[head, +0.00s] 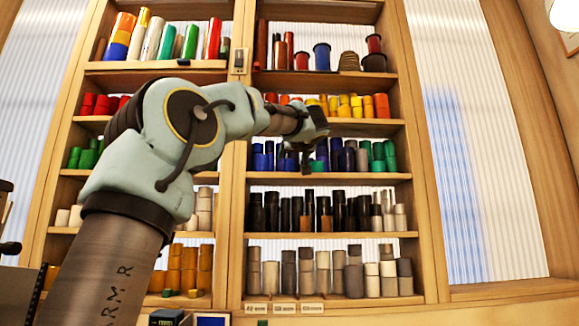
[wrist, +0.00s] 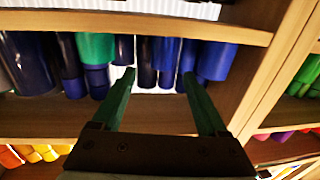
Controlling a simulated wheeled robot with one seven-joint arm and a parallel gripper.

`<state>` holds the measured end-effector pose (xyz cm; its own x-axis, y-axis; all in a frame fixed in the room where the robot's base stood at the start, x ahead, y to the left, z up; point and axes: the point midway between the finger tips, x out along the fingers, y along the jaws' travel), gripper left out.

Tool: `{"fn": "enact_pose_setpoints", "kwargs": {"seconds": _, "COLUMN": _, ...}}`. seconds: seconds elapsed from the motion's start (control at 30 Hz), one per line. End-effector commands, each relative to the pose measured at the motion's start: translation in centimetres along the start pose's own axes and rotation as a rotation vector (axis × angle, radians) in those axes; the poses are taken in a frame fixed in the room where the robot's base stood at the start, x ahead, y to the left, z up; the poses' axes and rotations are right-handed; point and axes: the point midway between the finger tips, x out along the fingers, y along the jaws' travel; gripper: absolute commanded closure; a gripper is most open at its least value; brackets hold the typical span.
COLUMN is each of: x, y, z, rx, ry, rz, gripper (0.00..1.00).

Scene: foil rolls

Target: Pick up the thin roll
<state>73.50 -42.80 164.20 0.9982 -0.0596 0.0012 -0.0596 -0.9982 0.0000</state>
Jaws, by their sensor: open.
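I cannot tell for sure which one is the thin roll. The two green fingers are apart, reach toward the row and hold nothing. In the head view my gripper (head: 306,155) is in front of the blue and green roll shelf, and my arm hides part of that row.
Wider blue rolls (wrist: 216,60) and a green roll (wrist: 97,48) stand close on both sides. Shelf boards (wrist: 60,122) bound the row in the wrist view. A wooden upright (wrist: 275,75) is at the right. The head view shows black rolls (head: 337,212) on the shelf below.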

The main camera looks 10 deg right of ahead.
Motion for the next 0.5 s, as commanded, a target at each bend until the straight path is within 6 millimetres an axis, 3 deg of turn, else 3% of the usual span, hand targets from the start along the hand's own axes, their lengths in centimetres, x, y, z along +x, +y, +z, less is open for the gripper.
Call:
{"fn": "enact_pose_setpoints", "kwargs": {"seconds": 0.2, "x": 3.3, "y": -0.1, "z": 0.0, "rx": -0.002, "ry": -0.003, "rz": 0.001, "gripper": 0.24}}
{"fn": "enact_pose_setpoints", "kwargs": {"seconds": 0.5, "x": 4.0, "y": -0.1, "z": 0.1, "rx": 0.001, "ry": 0.000, "rz": 0.001, "gripper": 0.24}}
